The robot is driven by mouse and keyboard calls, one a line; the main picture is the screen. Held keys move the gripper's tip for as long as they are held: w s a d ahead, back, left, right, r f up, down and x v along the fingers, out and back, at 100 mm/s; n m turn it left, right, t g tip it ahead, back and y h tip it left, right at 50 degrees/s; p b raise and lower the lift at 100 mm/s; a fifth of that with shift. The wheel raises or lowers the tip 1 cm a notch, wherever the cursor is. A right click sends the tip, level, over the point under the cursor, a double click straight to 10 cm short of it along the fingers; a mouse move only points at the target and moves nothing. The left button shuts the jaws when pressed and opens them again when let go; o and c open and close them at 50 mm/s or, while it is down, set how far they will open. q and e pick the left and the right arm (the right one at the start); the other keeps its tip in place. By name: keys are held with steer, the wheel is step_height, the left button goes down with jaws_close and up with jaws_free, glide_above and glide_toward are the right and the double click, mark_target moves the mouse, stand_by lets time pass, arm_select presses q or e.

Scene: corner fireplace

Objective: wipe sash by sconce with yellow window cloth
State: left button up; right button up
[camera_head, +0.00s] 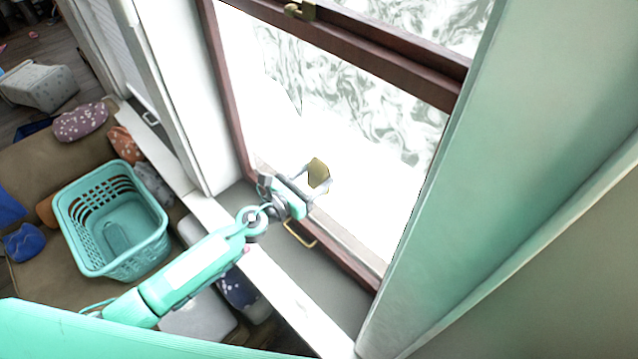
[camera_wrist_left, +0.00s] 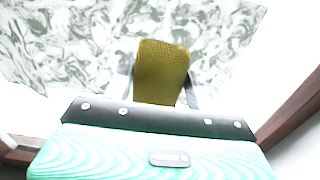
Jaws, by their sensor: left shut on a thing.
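The yellow window cloth (camera_head: 318,173) is held in my left gripper (camera_head: 317,180), in front of the lower pane. It also shows in the left wrist view (camera_wrist_left: 162,70), upright between the two fingers. The window sash (camera_head: 232,95) has a dark red-brown frame around a bright pane. White and grey swirling marks (camera_head: 365,105) cover the upper part of the lower pane, with a clear white area beneath and to the left. I cannot tell whether the cloth touches the glass. No sconce shows. My right gripper is not in view.
A brass handle (camera_head: 299,233) sits on the sash's bottom rail, close to my left wrist. A brass latch (camera_head: 300,10) is on the middle rail. A pale green wall edge (camera_head: 500,150) stands to the right. A teal laundry basket (camera_head: 112,222) stands at the left.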

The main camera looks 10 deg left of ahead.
mark_target(291, 146)
arm_select(q)
steer(key=shift+w+a, duration=0.6)
steer(key=shift+a, duration=0.1)
steer(key=shift+w+a+f+b, duration=0.1)
steer(key=shift+w+a+b, duration=0.8)
steer(key=shift+a, duration=0.2)
steer(key=shift+w+a+b, duration=0.8)
steer(key=shift+a+b, duration=0.15)
steer(key=shift+a, duration=0.1)
steer(key=shift+w+a+b, duration=0.3)
steer(key=shift+w+a, duration=0.15)
steer(key=shift+a, duration=0.15)
steer(key=shift+w+a+b, duration=0.65)
steer(key=shift+a+b, duration=0.2)
steer(key=shift+a, duration=0.05)
steer(key=shift+w+a, duration=0.35)
steer(key=shift+a, duration=0.1)
